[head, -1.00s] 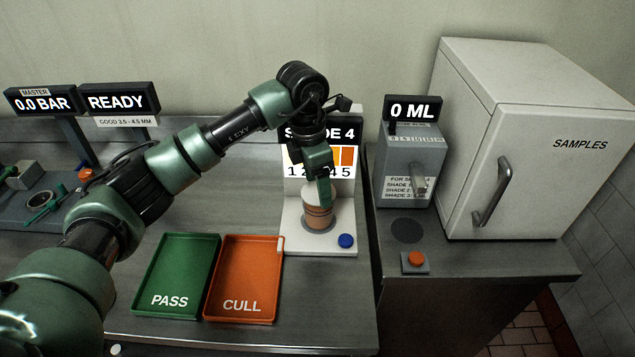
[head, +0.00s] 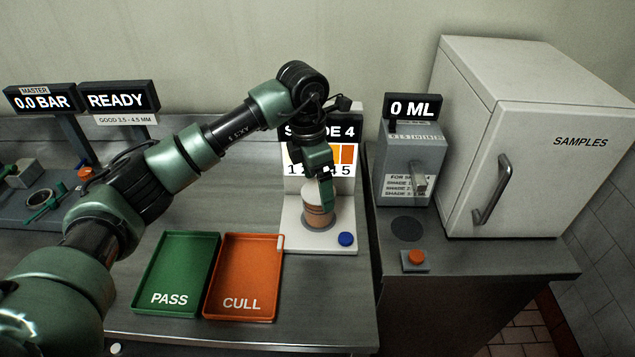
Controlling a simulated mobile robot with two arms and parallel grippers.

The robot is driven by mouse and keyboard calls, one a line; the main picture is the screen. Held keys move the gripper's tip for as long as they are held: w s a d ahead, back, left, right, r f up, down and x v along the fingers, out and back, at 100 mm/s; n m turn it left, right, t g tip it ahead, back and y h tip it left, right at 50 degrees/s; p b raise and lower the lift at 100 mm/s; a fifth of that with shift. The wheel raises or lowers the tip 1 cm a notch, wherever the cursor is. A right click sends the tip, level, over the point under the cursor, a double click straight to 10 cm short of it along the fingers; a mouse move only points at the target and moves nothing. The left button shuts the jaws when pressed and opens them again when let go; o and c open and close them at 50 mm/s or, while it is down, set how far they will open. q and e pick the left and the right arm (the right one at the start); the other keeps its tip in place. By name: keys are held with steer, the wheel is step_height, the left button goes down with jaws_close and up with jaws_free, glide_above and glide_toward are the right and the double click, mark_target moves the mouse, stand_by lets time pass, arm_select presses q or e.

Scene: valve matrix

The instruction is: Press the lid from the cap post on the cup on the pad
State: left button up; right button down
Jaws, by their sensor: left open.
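The brown cup (head: 319,218) stands upright on the round pad of the white stand. A pale, whitish piece that looks like the lid (head: 311,195) shows at the cup's top, partly covered by my gripper. I cannot tell how firmly it sits. My left gripper (head: 325,194) points down right at the cup's top and is open. Its fingers overlap the lid and cup in the picture, so contact is unclear. I cannot make out the cap post. My right gripper is not in view.
A green PASS tray (head: 156,283) and an orange CULL tray (head: 212,290) lie in front of the stand. A blue button (head: 346,239) sits right of the cup. The dispenser (head: 412,155) and white SAMPLES cabinet (head: 535,190) stand at right.

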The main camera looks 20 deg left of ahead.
arm_select(q)
steer(key=shift+r, duration=0.1)
steer(key=r, duration=0.2)
steer(key=r+b, duration=0.1)
steer(key=r, duration=0.1)
steer(key=r+b, duration=0.1)
steer(key=r, duration=0.1)
steer(key=shift+s+a+r, duration=0.2)
steer(key=shift+a, duration=0.15)
steer(key=shift+s+r, duration=0.1)
steer(key=shift+r, duration=0.55)
